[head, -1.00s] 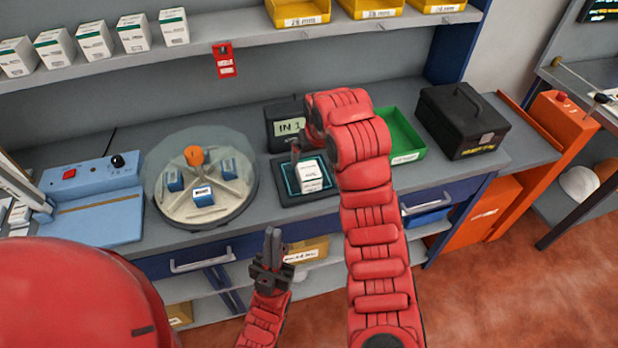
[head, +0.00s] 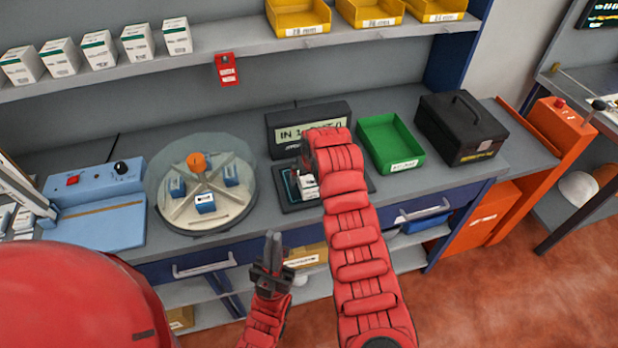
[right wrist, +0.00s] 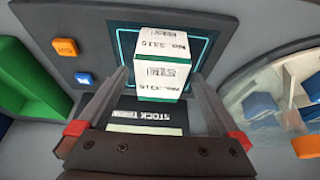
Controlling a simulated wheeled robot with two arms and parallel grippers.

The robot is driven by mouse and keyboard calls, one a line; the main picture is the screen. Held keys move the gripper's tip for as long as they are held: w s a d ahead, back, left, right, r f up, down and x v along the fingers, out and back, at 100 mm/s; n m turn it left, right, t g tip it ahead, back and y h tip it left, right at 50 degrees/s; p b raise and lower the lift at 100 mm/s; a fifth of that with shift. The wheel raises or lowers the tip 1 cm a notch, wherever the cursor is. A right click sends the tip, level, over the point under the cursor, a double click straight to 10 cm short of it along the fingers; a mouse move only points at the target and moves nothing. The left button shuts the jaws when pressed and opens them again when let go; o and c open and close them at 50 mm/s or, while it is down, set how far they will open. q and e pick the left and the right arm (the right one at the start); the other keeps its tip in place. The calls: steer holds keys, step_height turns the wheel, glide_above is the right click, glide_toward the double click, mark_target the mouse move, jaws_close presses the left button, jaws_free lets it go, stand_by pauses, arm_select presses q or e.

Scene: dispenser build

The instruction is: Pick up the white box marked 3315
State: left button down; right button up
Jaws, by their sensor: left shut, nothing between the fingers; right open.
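The white box with a green band (right wrist: 163,70), marked "No. 3315", stands on a dark pad with a glowing teal outline (right wrist: 205,45). In the head view, the box (head: 308,187) is partly hidden by my right arm. My right gripper (right wrist: 158,78) is open, with its fingers on either side of the box. I cannot tell whether they touch it. My right gripper's fingers are mostly hidden behind the arm in the head view. My left gripper (head: 272,248) is shut and empty, in front of the bench edge, away from the box.
A round turntable (head: 240,205) with small blue boxes is left of the pad. A black display (head: 338,112) stands behind the pad. A green tray (head: 377,130) and a black case (head: 455,140) are to the right. Several white boxes (head: 98,48) line the shelf above.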

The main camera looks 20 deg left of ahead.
steer(key=shift+x, duration=1.05)
jaws_close()
